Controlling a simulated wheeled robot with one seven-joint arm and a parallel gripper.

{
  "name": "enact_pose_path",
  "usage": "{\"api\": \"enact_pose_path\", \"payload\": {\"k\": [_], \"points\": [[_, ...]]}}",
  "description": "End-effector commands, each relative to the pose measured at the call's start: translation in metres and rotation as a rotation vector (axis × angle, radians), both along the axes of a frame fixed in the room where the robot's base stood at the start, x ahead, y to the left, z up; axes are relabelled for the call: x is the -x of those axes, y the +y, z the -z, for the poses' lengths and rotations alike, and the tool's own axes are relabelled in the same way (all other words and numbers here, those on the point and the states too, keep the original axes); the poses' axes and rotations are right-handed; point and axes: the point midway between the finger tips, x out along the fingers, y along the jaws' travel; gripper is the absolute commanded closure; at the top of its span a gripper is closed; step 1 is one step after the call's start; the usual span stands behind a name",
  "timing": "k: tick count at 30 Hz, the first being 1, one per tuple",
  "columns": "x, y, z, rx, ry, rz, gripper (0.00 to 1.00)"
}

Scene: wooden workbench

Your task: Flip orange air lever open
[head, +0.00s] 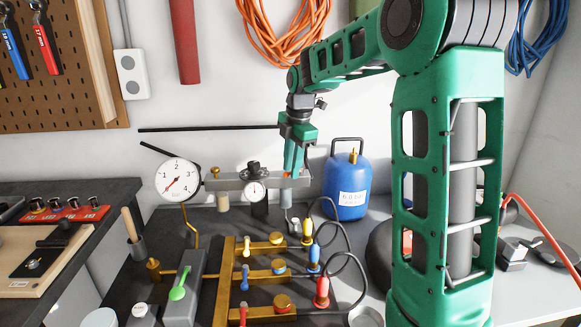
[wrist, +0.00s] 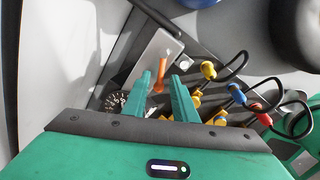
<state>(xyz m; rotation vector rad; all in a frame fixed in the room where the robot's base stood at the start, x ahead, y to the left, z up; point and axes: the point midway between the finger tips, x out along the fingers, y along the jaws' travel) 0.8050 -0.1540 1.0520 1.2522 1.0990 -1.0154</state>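The orange lever (wrist: 161,76) sits at a grey metal bar in the wrist view, its upper end over the bar. In the head view only a small orange bit (head: 287,175) shows beside the fingertips. My gripper (wrist: 162,80) is open, with one finger on each side of the lever in the wrist view. Gaps show between the lever and both fingers, and I cannot tell how far above it the tips are. In the head view my gripper (head: 293,170) points down over the bar's right part. The lever's lower end is partly hidden.
A dial gauge (head: 178,180) stands left of the bar (head: 230,184). A blue gas canister (head: 347,187) stands close on the right. Yellow, blue and red (head: 322,292) cabled plugs and a brass-fitted rack (head: 225,285) lie in front.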

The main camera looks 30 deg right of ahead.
Motion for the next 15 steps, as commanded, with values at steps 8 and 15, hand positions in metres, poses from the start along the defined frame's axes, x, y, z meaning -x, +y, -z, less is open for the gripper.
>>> {"api": "enact_pose_path", "payload": {"k": [8,15], "points": [[-0.0003,0.0004,-0.0004,0.0,0.0,0.005,1.0],[-0.0087,0.003,-0.0007,0.0,-0.001,0.185,1.0]]}}
